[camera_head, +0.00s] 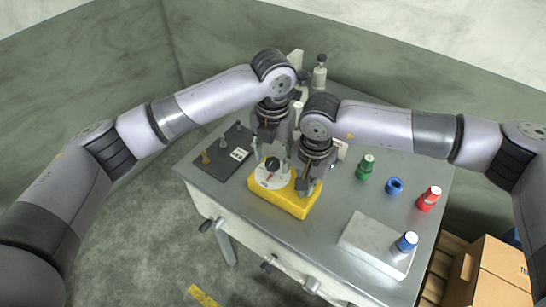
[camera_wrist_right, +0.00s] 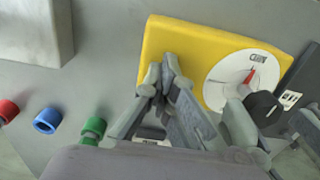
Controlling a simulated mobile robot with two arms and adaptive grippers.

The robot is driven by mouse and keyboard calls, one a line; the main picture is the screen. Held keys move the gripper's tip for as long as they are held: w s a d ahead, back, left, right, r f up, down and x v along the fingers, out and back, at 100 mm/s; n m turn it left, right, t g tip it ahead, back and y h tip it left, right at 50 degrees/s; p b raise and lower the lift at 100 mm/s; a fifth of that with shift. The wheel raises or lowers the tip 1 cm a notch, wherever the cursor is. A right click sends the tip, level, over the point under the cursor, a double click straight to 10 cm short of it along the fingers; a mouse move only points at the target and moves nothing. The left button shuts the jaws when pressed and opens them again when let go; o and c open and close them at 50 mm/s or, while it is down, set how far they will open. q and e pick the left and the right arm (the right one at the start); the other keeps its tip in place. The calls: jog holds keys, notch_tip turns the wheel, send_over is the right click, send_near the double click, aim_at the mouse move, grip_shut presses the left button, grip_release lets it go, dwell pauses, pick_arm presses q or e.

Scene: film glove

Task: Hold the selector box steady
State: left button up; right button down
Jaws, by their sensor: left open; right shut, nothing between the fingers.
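The yellow selector box (camera_head: 288,202) sits near the table's front edge. Its white dial (camera_head: 267,180) carries a black knob (camera_head: 272,164). In the right wrist view the box (camera_wrist_right: 190,42), the dial's red pointer (camera_wrist_right: 249,76) and the black knob (camera_wrist_right: 264,107) also show. My left gripper (camera_head: 270,160) is open, with its fingers to either side of the knob; whether they touch it is unclear. My right gripper (camera_head: 305,187) is shut and empty at the box's right part. In the right wrist view its fingertips (camera_wrist_right: 167,75) overlap the yellow surface; contact cannot be told.
A dark plate (camera_head: 220,160) with small pegs lies left of the box. Right of it stand a green part (camera_head: 365,167), a blue ring (camera_head: 394,187) and a red cylinder (camera_head: 429,198).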

aim_at(273, 162)
jog(key=shift+s+d+f, duration=0.15)
jog(key=shift+f, duration=0.2)
pick_arm(q)
notch_tip(273, 162, up, 11)
jog(key=shift+s, duration=0.15)
jog(key=shift+f, duration=0.1)
pick_arm(e)
jog(key=shift+w+r, duration=0.25)
jog(key=shift+r, duration=2.4)
jog(key=shift+r, duration=0.2)
jog(key=shift+r, duration=1.4)
